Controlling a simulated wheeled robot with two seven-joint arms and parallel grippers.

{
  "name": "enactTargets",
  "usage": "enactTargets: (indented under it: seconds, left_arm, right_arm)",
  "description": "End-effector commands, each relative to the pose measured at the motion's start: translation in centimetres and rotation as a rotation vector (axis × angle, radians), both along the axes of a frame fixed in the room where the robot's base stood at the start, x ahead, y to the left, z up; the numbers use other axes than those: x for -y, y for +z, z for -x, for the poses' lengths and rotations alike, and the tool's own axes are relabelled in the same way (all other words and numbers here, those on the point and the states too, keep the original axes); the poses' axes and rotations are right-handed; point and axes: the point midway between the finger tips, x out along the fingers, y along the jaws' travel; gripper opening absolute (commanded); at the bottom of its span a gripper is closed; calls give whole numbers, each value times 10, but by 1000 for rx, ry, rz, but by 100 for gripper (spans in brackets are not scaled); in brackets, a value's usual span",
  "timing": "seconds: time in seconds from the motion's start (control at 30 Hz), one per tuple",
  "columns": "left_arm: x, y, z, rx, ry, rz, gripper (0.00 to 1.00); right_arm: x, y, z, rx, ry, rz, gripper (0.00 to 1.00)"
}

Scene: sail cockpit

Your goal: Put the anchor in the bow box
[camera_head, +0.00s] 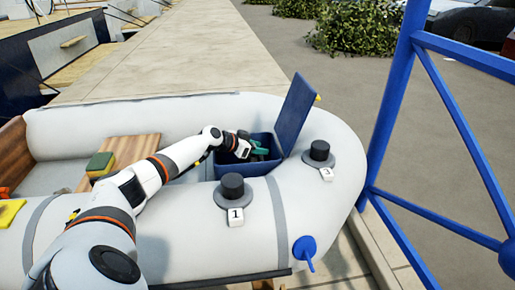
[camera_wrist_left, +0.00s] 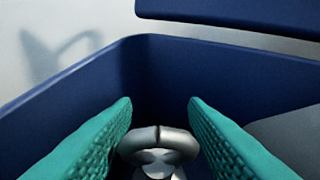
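The blue bow box (camera_head: 228,171) sits in the front of the white inflatable boat with its lid (camera_head: 297,113) raised. My left gripper (camera_head: 262,147) reaches into the box. In the left wrist view its teal fingers (camera_wrist_left: 160,106) stand wide apart. The grey metal anchor (camera_wrist_left: 157,147) shows between and below them, with its rounded top end facing the camera. The rest of the anchor is cut off by the frame's lower edge. The box's blue walls (camera_wrist_left: 165,75) surround the fingers. My right gripper is not in view.
Two black-capped round fittings (camera_head: 232,187) (camera_head: 319,151) with number tags stand on the boat's tube near the box. A green and yellow sponge (camera_head: 101,164) lies on the wooden seat (camera_head: 135,149). A blue frame (camera_head: 392,90) rises at the right.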

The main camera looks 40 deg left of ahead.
Motion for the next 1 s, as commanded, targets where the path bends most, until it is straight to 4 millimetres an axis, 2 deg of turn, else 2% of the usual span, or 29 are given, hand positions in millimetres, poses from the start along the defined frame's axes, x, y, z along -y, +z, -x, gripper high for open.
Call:
enactTargets:
  seconds: [0.2,0.33,0.5,0.67,1.0]
  left_arm:
    - [0,1,1,0,0,0,40]
    - [-3,4,8,-1,1,0,40]
    - [-9,17,31,-4,-1,-3,40]
    - [-15,30,54,-5,-1,-4,40]
    - [-25,49,88,-5,1,2,40]
  right_arm:
    - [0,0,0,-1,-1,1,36]
    - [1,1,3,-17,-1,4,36]
    - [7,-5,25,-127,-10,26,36]
    - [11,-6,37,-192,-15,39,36]
    - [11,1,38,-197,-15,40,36]
